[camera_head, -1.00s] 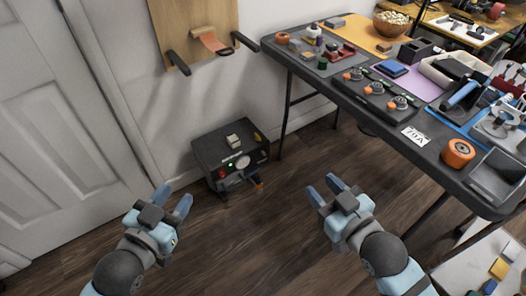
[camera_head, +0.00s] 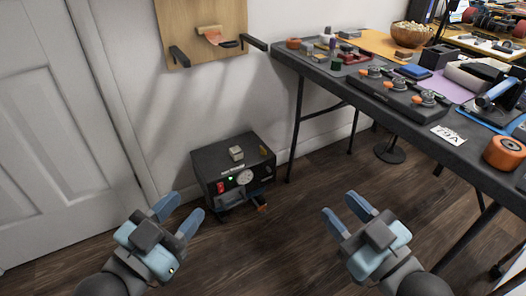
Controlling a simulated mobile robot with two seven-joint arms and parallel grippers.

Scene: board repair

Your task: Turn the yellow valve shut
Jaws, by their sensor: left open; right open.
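A dark box-shaped unit (camera_head: 208,168) sits on the floor against the wall, with a red switch, a green light and a round gauge (camera_head: 244,177) on its front. An orange-tipped part (camera_head: 263,207) sticks out low at the front right. My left gripper (camera_head: 178,212) is open and empty, in front and left of the unit. My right gripper (camera_head: 343,212) is open and empty, right of the unit and apart from it.
A dark folding table (camera_head: 400,122) with tools, orange-topped knobs and an orange roll (camera_head: 504,153) stands at the right. Its legs reach the floor behind my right gripper. A wooden wall board (camera_head: 175,30) hangs above the unit. A white door (camera_head: 60,150) is at the left. Wood floor between my grippers is clear.

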